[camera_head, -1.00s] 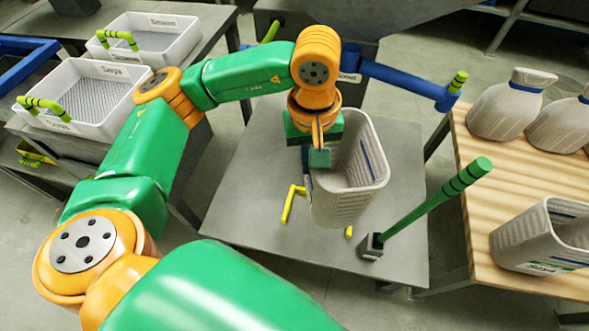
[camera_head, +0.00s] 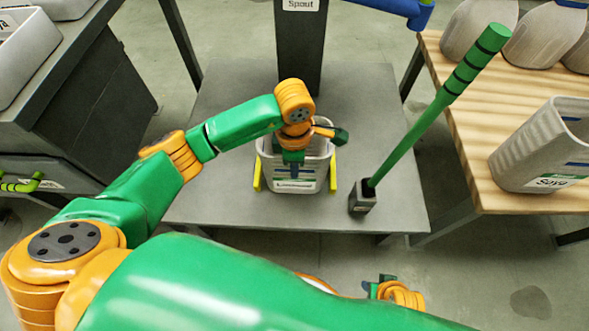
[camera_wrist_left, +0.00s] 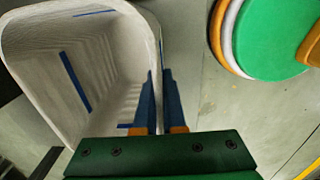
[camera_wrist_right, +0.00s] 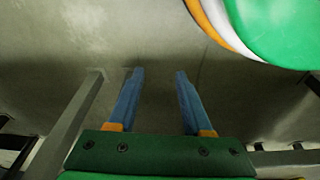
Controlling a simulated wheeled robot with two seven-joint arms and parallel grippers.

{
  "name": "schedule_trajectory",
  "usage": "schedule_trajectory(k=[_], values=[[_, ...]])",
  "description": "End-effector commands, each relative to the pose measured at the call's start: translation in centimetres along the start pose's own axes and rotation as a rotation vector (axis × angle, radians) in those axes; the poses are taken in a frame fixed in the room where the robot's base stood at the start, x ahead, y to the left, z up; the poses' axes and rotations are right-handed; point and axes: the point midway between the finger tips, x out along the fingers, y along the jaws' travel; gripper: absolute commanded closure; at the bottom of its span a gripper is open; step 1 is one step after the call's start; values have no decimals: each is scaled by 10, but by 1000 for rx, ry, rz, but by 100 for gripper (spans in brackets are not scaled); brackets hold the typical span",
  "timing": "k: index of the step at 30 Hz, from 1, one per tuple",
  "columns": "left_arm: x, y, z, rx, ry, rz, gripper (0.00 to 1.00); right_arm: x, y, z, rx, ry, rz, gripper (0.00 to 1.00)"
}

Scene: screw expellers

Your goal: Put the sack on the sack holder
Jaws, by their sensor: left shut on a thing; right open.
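The pale woven sack (camera_head: 300,174), with a white label on its front, stands upright at the grey metal table (camera_head: 225,160). The sack holder's two yellow bars (camera_head: 257,174) flank it, one on each side; I cannot tell whether it rests on them. My left gripper (camera_head: 293,158) is at the sack's rim. In the left wrist view its fingers (camera_wrist_left: 159,92) are shut on the sack's wall (camera_wrist_left: 110,65), with the open mouth to the left. My right gripper (camera_wrist_right: 158,95) is open and empty over the floor; part of it shows low in the head view.
A green lever (camera_head: 425,120) rises from a block on the table, right of the sack. A dark spout column (camera_head: 300,50) stands behind. A wooden table (camera_head: 460,115) at right holds other sacks (camera_head: 540,150). Grey cabinets (camera_head: 90,100) stand at left.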

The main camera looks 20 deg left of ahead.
Motion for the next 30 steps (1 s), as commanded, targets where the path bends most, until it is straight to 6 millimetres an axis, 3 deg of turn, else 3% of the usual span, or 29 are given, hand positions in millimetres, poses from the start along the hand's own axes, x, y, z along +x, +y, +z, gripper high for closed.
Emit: schedule_trajectory(k=[12, 15, 16, 26, 30], values=[[6, 0, 0, 1, 0, 1, 100, -5, 0, -5, 1, 6, 0, 50], [5, 0, 0, 1, 1, 1, 68, -6, 0, -6, 1, 6, 0, 50], [5, 0, 0, 1, 0, 0, 63, -6, 0, -6, 1, 6, 0, 50], [3, 0, 0, 1, 0, 0, 63, -8, 0, -6, 1, 10, 0, 50], [-20, 1, 0, 1, -1, 4, 63, 3, 1, 8, -2, -12, 2, 50]])
